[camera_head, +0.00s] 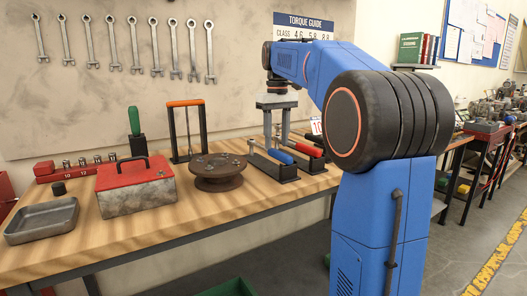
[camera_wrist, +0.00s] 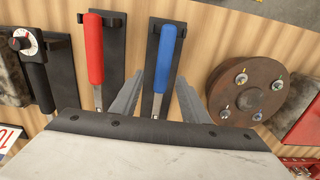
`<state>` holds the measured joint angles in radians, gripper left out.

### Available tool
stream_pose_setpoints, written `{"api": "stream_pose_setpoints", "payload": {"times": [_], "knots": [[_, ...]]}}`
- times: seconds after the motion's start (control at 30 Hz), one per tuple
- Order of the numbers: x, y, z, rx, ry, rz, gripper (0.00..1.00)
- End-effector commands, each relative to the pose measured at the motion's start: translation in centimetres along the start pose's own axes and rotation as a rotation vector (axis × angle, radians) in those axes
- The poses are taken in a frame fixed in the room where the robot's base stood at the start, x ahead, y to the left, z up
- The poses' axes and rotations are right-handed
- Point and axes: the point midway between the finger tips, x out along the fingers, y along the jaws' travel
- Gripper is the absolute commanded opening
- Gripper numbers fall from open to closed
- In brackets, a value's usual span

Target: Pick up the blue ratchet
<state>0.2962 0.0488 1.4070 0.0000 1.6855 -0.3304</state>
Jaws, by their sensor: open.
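The blue ratchet (camera_head: 280,156) lies in a black holder on the wooden workbench; its blue handle (camera_wrist: 165,55) and part of its metal shaft show in the wrist view. My gripper (camera_head: 276,134) points down above the bench by the ratchet holders. In the wrist view its two grey fingers (camera_wrist: 159,82) are apart, one on each side of the blue ratchet in the picture, with nothing held. I cannot tell how high the fingertips are above the handle. The ratchet's head end is hidden behind the gripper body in the wrist view.
A red-handled tool (camera_wrist: 94,50) lies in the neighbouring holder, close by. A brown hub disc (camera_head: 218,170) with studs sits left of the ratchet. A red-topped toolbox (camera_head: 136,187), a metal tray (camera_head: 42,221) and an orange-handled rack (camera_head: 186,104) stand farther left.

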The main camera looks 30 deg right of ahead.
Motion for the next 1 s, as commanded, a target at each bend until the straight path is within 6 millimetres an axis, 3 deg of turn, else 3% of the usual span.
{"api": "stream_pose_setpoints", "payload": {"times": [0.27, 0.6, 0.9, 1.0], "knots": [[1.8, -0.1, 0.1, 0.000, -0.001, 0.000, 0.41], [5.8, -0.3, 0.4, 0.000, -0.001, 0.000, 0.41], [6.2, -0.3, 0.4, 0.000, -0.001, 0.000, 0.41], [6.2, -0.3, 0.4, 0.000, 0.000, 0.000, 0.17]]}}
